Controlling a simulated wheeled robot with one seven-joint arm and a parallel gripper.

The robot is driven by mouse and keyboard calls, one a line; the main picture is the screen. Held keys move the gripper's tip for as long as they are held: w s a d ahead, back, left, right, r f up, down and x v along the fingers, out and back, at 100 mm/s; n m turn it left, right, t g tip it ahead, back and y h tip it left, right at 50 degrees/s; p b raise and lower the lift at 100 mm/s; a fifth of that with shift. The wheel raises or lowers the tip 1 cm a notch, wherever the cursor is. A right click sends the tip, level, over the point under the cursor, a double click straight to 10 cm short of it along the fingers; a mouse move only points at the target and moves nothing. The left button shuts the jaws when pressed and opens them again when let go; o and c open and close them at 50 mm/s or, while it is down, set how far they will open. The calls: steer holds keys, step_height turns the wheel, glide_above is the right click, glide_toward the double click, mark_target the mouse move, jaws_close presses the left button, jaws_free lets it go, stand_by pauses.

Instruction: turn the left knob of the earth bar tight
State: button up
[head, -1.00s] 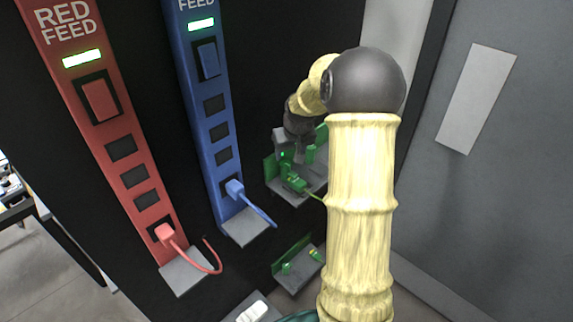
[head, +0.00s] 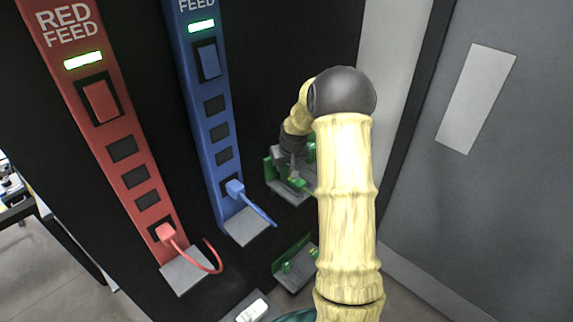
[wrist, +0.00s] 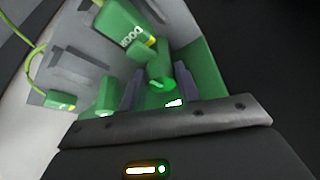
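The green earth bar (head: 269,170) is on a grey shelf at the back, partly behind my arm in the head view. My gripper (head: 294,174) is right at it, pointing down. In the wrist view my gripper (wrist: 158,84) shows two grey-purple fingers spread apart. A green knob (wrist: 160,62) stands between them, with a small gap seeming to show on each side. Another green knob-like part (wrist: 105,95) is left of the fingers. I cannot tell from the head view which knob is between the fingers.
A green labelled box (wrist: 124,22) with a green cable sits beside the knob. A blue feed column (head: 208,120) and a red feed column (head: 115,150) stand left, with plugs and cables. A lower shelf (head: 292,280) holds green parts. A grey panel (head: 480,180) is right.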

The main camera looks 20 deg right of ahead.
steer(key=c, duration=0.4)
steer(key=shift+a+m+h+b, duration=0.1)
steer(key=shift+m+h+b, duration=0.25)
steer(key=shift+m, duration=0.45)
steer(key=o, duration=1)
steer(key=shift+c, duration=0.2)
